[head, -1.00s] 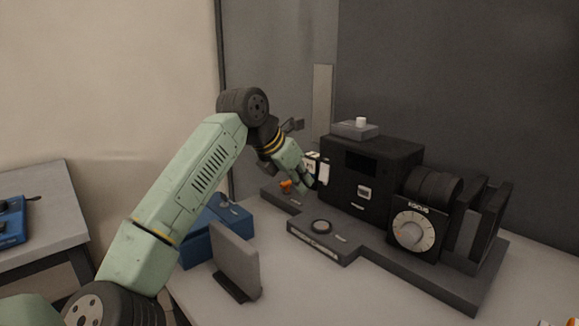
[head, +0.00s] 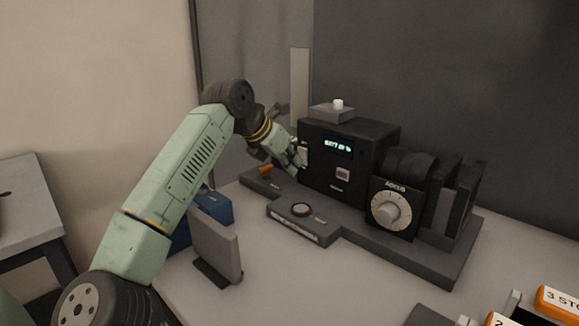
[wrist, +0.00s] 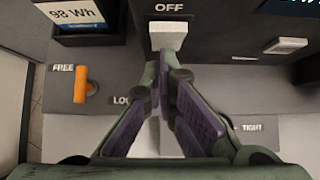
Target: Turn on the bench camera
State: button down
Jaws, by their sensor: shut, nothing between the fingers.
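The bench camera (head: 318,172) is a black box on a dark stepped base on the bench. Its small display (head: 338,146) is lit with pale green characters, too small to read surely. In the wrist view a white switch (wrist: 168,36) sits on the camera's side, with the word OFF above it. My gripper (head: 297,164) is at the camera's left side. In the wrist view my gripper (wrist: 167,72) is shut and empty, its tips just below the switch; I cannot tell whether they touch it.
An orange lever (wrist: 81,91) stands by FREE, beside a battery (wrist: 72,14) marked 98 Wh. A focus dial (head: 390,210) and bellows (head: 445,195) are to the right. A grey upright plate (head: 215,247) and blue box (head: 212,207) stand near my arm. The front bench is partly clear.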

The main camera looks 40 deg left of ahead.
jog(key=shift+r, duration=0.25)
jog(key=shift+r+p, duration=0.65)
jog(key=shift+r, duration=0.1)
jog(key=shift+f, duration=0.1)
